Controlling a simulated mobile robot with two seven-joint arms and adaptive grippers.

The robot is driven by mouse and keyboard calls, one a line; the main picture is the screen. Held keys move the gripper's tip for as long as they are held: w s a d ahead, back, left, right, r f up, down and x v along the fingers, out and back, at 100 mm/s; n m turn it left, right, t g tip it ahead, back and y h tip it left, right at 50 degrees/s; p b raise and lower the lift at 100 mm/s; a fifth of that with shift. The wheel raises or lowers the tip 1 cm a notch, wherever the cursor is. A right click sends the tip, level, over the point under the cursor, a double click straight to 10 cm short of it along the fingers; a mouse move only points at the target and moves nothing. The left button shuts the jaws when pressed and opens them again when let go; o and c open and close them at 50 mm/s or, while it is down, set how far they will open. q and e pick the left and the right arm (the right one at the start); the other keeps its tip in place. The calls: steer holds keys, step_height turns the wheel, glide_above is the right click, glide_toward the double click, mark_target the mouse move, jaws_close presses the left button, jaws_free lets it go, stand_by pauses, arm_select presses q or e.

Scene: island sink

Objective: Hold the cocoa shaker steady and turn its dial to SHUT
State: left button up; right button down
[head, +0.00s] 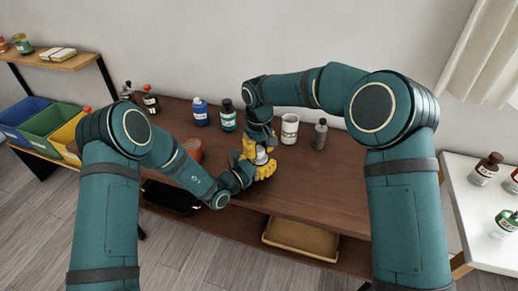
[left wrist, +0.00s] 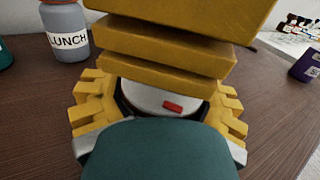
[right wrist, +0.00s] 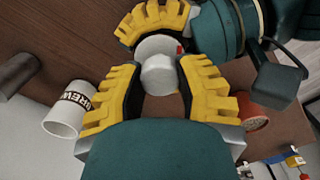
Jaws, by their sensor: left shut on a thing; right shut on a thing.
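The cocoa shaker (head: 261,156) is pale grey-white and sits between my two grippers above the table; it looks small in the head view. In the left wrist view its body (left wrist: 150,99) has a red mark, and the yellow fingers of my left gripper (left wrist: 158,112) are shut around it. My right gripper (right wrist: 160,90) is shut on the shaker's pale round top (right wrist: 158,72), with a finger on each side. Part of my left gripper's yellow fingers shows beyond it in the right wrist view. The dial's lettering and setting cannot be read.
A white mug (head: 289,128) and a grey bottle (head: 319,134) stand right of the grippers. Blue (head: 200,112) and teal (head: 228,116) bottles stand behind, a red container (head: 188,150) to the left. The brown table's (head: 315,185) front right is clear.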

mark_target(259, 149)
steer(key=shift+n, duration=1.7)
steer(key=c, duration=0.6)
jaws_free()
steer(key=shift+o, duration=0.2)
step_height(259, 149, up, 12)
